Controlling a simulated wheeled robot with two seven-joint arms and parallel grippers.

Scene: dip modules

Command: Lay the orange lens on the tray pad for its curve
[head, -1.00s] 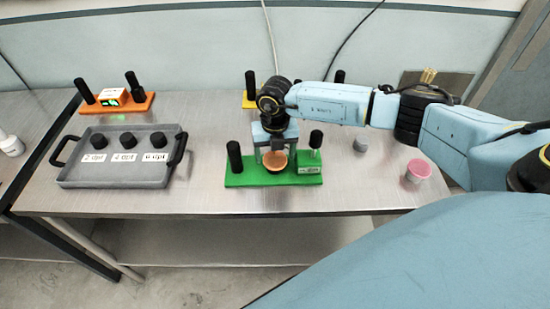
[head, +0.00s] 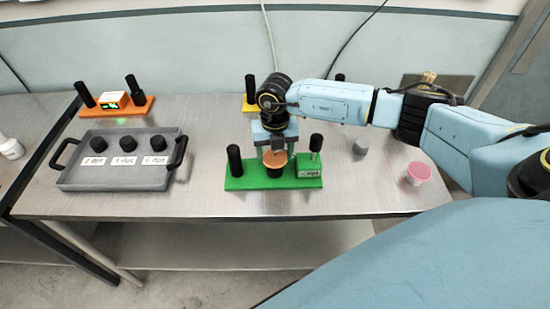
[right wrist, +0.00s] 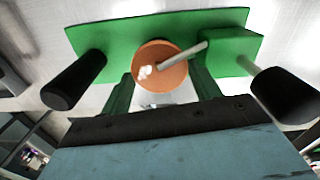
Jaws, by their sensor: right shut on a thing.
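The orange lens (head: 275,160) is a small round disc at the middle of the green module (head: 245,181). It also shows in the right wrist view (right wrist: 158,66), with a pale rod (right wrist: 187,53) reaching over its face. My right gripper (head: 276,155) points down over the module, its fingers shut on the lens from both sides. The green module's small label is too small to read. My left gripper is not in view.
Black posts (head: 235,160) stand on the green module either side of my gripper. An orange module (head: 115,102) with a lit display is behind the tray, a yellow one (head: 248,104) behind my arm. A pink-topped cup (head: 418,173) and a grey piece (head: 361,147) stand right.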

